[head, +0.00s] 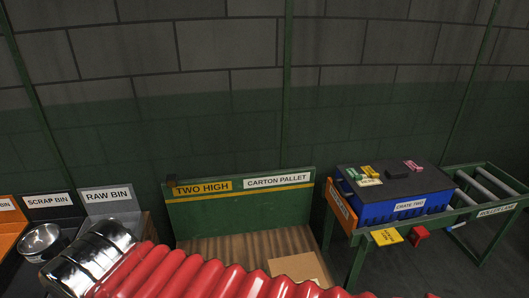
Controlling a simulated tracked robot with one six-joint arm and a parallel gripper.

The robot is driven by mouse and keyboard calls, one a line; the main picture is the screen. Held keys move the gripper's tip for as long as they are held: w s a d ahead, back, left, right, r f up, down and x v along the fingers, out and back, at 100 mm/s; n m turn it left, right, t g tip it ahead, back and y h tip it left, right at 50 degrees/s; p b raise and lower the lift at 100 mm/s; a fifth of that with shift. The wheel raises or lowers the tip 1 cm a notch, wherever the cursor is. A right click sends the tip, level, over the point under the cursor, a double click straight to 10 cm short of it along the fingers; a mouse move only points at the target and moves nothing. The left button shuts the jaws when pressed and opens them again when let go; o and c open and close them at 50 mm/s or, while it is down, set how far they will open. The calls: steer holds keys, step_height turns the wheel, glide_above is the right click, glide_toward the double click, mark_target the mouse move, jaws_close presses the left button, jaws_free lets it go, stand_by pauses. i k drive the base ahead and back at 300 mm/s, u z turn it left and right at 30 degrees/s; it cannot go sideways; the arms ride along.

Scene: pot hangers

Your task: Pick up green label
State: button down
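A small green piece (354,174), which looks like the green label, lies on the dark top of the blue crate (378,213) marked CRATE TWO, at its left end. A pale tag with print (370,182) lies just in front of it. A yellow piece (370,171) is to its right, and a pink piece (413,166) is farther right on the same top. The pieces are too small to make out in detail. My gripper is not in view.
The blue crate stands on a green frame by a roller lane (495,211). A yellow tag (386,237) and a red piece (420,233) are at the frame's front. A carton pallet (240,210) is at centre. A large red ribbed shape (190,276) fills the lower foreground.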

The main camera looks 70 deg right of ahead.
mark_target(352, 172)
steer(key=z, duration=0.6)
steer(key=k, duration=0.85)
steer(key=z, duration=1.05)
steer(key=k, duration=0.5)
steer(key=z, duration=0.65)
steer(key=i, duration=1.1)
steer(key=z, duration=0.65)
